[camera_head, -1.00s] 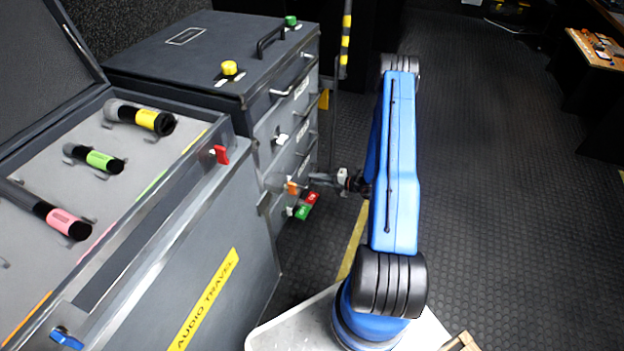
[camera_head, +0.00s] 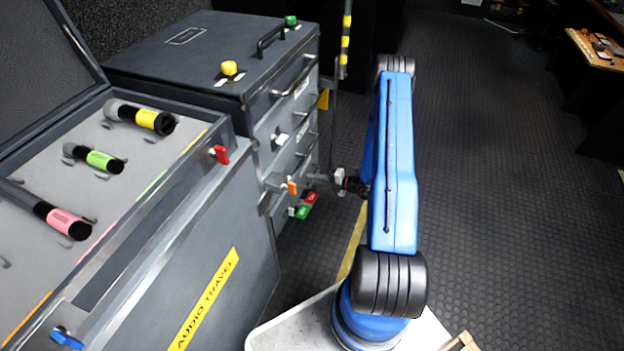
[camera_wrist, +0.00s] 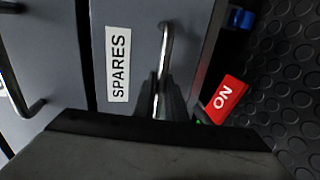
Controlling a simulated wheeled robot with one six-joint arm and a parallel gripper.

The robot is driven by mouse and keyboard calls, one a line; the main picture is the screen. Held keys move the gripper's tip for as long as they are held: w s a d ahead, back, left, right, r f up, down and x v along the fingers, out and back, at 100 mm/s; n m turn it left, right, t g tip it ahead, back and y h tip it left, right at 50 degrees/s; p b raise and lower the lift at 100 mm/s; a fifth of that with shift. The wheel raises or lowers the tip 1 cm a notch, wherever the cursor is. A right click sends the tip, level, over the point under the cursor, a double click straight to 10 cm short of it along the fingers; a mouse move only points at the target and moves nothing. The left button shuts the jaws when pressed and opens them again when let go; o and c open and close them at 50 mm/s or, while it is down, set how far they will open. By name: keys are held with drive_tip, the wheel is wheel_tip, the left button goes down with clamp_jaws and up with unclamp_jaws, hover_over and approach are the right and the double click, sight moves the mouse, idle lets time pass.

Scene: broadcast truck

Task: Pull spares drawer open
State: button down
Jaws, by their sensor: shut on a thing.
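The spares drawer front (camera_wrist: 185,25) is grey, with a white SPARES label (camera_wrist: 118,64), in the wrist view. Its metal bar handle (camera_wrist: 168,42) runs between the fingertips of my gripper (camera_wrist: 159,97), which is shut on it. In the head view my gripper (camera_head: 318,179) reaches left to the low front of the grey drawer cabinet (camera_head: 222,62). The grip itself is small there, and I cannot tell how far the drawer stands out.
A red ON tag (camera_wrist: 223,98) is beside the drawer in the wrist view. An open AUDIO TRAVEL case (camera_head: 225,215) with microphones stands close at left. An orange latch (camera_head: 292,188) is by my gripper. Dark floor (camera_head: 490,210) at right is clear.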

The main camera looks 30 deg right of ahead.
drive_tip(key=f+v, duration=0.2)
drive_tip(key=v, duration=1.1)
drive_tip(key=s+f+v, duration=0.1)
drive_tip(key=f+v, duration=0.2)
drive_tip(key=v, duration=1)
drive_tip(key=shift+s+d+f, duration=0.2)
drive_tip(key=shift+d+f, duration=0.15)
drive_tip(key=shift+d, duration=0.2)
drive_tip(key=c, duration=2.1)
unclamp_jaws()
drive_tip(key=v, duration=1.7)
drive_tip(key=shift+s, duration=0.2)
drive_tip(key=shift+d, duration=0.1)
